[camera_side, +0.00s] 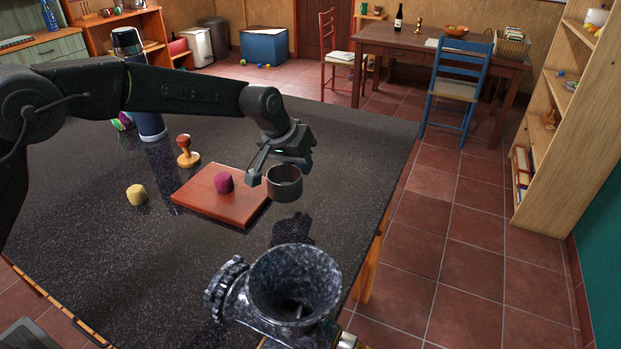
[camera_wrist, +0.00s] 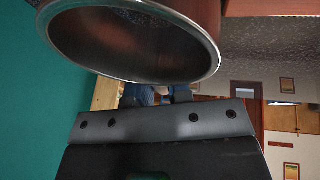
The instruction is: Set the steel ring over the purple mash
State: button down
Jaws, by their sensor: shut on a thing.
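The steel ring (camera_side: 285,187) is held in my gripper (camera_side: 273,170), its opening facing up, above the table just off the right edge of a red-brown board. The purple mash (camera_side: 224,182) is a small dark magenta lump standing on the board (camera_side: 200,205), left of the ring and apart from it. In the wrist view the ring (camera_wrist: 195,55) fills the upper left, showing its inside wall and rim, and my gripper (camera_wrist: 155,103) lies below it. The mash cannot be made out in the wrist view.
A speckled grinder (camera_side: 290,290) stands in front at the right. The dark table (camera_side: 90,265) is bare at front left.

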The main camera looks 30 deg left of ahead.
jog(key=s+a+r, duration=0.1)
jog(key=a+r, duration=0.4)
jog(key=a, duration=0.3)
jog(key=r, duration=0.1)
send_over(242, 175)
jog(key=shift+a+f, duration=0.1)
jog(key=shift+f, duration=2.55)
jog(key=shift+f, duration=2.2)
dwell(1.8)
